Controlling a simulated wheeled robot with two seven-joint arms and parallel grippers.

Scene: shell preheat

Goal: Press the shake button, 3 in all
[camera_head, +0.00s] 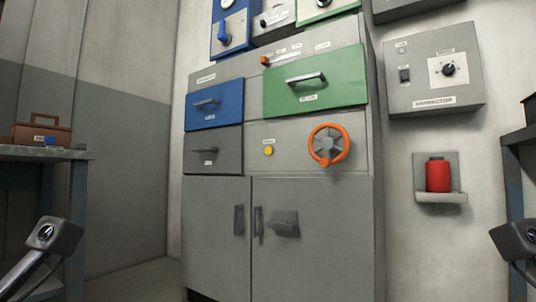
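A round yellow button (268,151) sits on a light grey panel (290,132) of the tall cabinet, left of an orange handwheel (328,145). A small label is above the button, too small to read, so I cannot tell for certain that it is the shake button. Nothing touches the button. Parts of my arms show at the lower left and lower right edges, well away from the cabinet. No gripper fingers show on either arm.
The cabinet has a blue drawer (215,104), a green drawer (313,82), a dark grey drawer (214,152) and grey lower doors (313,255). A wall control box (435,72) and a shelf with a red canister (438,175) are at right. A table with a brown toolbox (42,135) stands left.

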